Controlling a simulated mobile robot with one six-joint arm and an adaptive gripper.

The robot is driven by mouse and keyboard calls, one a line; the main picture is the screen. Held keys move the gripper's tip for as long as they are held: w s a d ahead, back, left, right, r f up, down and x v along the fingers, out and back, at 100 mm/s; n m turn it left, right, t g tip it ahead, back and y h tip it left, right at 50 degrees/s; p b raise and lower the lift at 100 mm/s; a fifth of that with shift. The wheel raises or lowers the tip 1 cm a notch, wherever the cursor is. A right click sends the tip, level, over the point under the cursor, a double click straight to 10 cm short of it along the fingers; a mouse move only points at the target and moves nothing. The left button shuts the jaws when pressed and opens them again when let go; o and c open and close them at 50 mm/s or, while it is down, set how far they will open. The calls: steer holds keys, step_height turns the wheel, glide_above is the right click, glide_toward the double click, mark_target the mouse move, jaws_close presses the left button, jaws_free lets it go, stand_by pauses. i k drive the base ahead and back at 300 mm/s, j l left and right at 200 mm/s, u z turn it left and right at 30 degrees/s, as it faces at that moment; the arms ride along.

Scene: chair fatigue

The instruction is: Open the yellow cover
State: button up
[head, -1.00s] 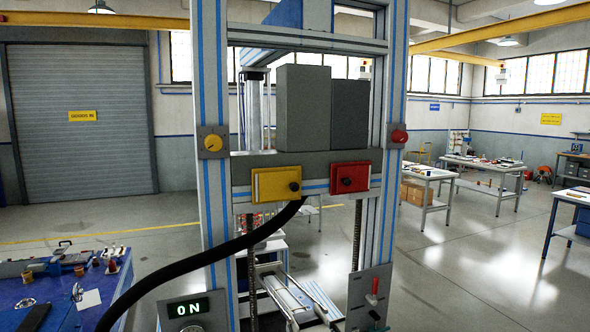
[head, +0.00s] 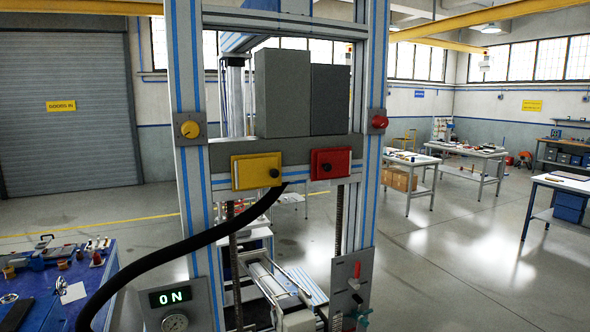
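A blue bench (head: 100,285) with tools stands at left. Worktables (head: 410,160) stand at right. The floor (head: 450,260) right of the frame is open.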

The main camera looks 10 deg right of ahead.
mark_target(256, 172)
steer(key=l+u, duration=0.5)
steer(key=l, duration=0.55)
steer(key=i, duration=0.55)
